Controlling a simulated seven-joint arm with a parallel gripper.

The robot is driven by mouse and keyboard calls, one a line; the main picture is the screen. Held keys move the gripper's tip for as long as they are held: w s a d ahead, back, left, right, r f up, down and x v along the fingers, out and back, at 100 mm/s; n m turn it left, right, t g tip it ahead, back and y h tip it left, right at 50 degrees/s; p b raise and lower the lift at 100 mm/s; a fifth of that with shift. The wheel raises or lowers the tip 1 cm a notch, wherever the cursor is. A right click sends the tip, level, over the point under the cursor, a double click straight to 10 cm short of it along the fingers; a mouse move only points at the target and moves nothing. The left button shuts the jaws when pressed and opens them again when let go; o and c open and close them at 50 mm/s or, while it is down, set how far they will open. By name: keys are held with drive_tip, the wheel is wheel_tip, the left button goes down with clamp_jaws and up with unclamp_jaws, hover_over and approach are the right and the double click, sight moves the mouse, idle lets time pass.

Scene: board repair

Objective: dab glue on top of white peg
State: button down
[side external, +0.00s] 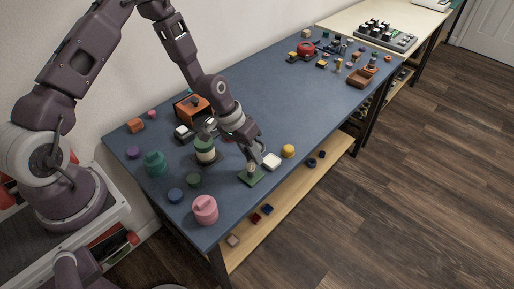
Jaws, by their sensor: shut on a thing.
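My gripper (254,158) points down over a small green board (249,180) near the table's front edge. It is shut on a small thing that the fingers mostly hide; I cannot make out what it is. A small pale peg-like piece (251,169) shows upright between the fingertips and the board. I cannot tell whether the fingers hold it or are just above it. No glue can be made out. A cream and green round container (205,152) stands left of the gripper.
A white block (271,160) and a yellow round piece (288,151) lie close right of the gripper. The blue table's middle (280,95) is clear.

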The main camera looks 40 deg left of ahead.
drive_tip(key=shift+s, duration=0.85)
drive_tip(key=shift+w+f, duration=0.1)
drive_tip(key=shift+w, duration=1.9)
wheel_tip(320, 180, up, 8)
drive_tip(key=shift+r, duration=0.2)
drive_tip(key=shift+s, duration=0.1)
